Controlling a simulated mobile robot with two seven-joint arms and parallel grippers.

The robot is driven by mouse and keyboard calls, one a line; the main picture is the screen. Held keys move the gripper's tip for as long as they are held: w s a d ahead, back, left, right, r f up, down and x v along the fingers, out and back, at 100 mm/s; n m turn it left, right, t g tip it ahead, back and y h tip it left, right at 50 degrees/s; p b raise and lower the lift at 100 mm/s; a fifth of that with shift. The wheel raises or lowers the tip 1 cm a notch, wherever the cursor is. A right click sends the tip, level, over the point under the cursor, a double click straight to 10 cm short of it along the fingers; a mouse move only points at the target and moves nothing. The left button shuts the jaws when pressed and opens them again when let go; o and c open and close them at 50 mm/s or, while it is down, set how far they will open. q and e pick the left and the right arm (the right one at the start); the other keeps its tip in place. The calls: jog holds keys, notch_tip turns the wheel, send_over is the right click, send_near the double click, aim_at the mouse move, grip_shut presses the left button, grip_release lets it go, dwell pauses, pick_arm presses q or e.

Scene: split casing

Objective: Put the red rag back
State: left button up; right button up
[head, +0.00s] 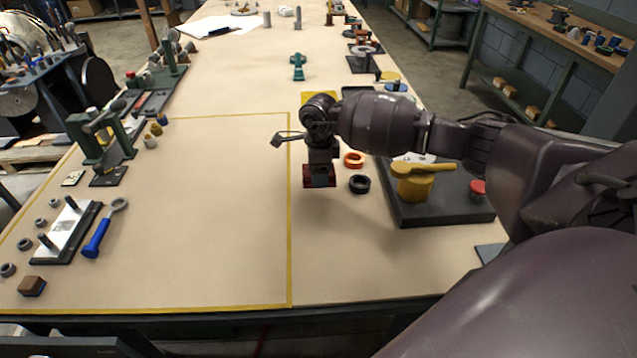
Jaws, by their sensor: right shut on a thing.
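My right gripper (320,171) reaches in from the right and points down over the bench. It is shut on a small dark red piece, which I take to be the red rag (308,181). The rag shows at both sides of the fingers and seems held above the bench top, just right of the yellow tape line. Its lower face and the exact grip are hard to make out. My left gripper is not in view.
An orange ring (353,159) and a black ring (359,184) lie close right of the gripper. A dark tray (430,212) holds a yellow part (414,185) and a red knob (478,188). The taped area (215,210) is mostly clear; a blue-handled wrench (97,238) lies left.

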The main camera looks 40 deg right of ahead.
aim_at(319, 192)
jog(key=shift+f, duration=2)
jog(key=shift+f, duration=0.1)
jog(key=o, duration=0.9)
jog(key=shift+b, duration=0.3)
notch_tip(319, 192, up, 12)
jog(key=shift+r+p, duration=0.1)
jog(key=shift+p, duration=0.5)
